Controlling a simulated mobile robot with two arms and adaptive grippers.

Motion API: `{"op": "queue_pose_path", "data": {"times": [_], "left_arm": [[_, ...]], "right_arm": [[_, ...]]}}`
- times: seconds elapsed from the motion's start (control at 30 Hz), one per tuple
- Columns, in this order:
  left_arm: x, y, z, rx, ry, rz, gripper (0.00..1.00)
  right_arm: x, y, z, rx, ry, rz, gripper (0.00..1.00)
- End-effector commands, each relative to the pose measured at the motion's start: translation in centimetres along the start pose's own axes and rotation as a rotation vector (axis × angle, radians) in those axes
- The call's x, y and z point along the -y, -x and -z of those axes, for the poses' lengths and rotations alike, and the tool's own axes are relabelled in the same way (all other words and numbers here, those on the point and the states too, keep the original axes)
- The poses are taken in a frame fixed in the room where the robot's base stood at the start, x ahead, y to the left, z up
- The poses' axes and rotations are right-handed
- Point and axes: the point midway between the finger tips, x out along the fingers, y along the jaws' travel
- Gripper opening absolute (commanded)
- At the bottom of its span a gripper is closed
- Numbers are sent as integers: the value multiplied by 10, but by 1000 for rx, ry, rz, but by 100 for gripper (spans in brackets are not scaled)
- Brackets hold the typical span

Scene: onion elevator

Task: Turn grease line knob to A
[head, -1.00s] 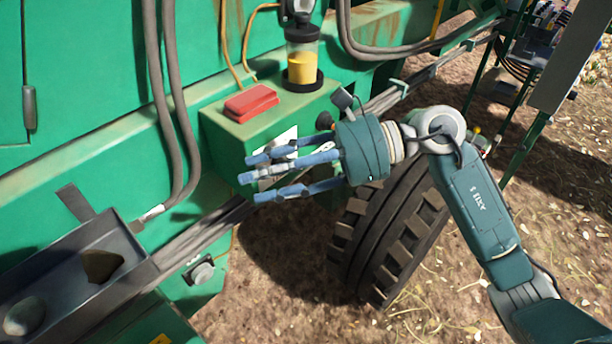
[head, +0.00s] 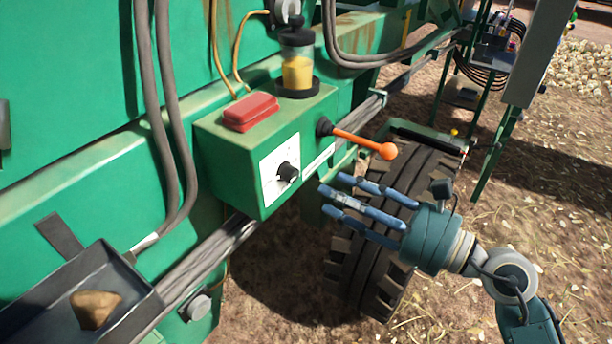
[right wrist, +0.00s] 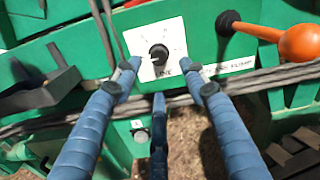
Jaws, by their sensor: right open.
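The black grease line knob (head: 287,172) sits on a white dial plate (head: 268,183) on the front of a green control box (head: 232,168). In the right wrist view the knob (right wrist: 159,54) shows ahead, between and beyond my fingertips; the letters on the plate are too small to read. My right gripper (head: 335,198) is open and empty, to the right of the knob and apart from it. It also shows in the right wrist view (right wrist: 160,80) with its blue fingers spread. My left gripper is not in view.
An orange-tipped lever (head: 365,144) sticks out of the box right of the knob, close above my right fingers. A red cover (head: 250,111) and a yellow grease jar (head: 297,62) are on top of the box. A tire (head: 365,260) stands below.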

Motion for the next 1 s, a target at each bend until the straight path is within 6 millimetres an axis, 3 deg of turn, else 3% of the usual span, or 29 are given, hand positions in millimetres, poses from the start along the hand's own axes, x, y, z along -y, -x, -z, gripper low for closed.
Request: {"op": "queue_pose_path", "data": {"times": [0.17,0.4,0.8,1.0], "left_arm": [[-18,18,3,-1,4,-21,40],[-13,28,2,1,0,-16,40],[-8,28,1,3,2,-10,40],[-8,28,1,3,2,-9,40]], "right_arm": [[1,-37,-5,4,-4,-1,43],[1,-70,-2,2,-2,-1,43],[-1,-78,0,0,-1,-2,43],[-1,-78,0,0,-1,-2,5]]}}
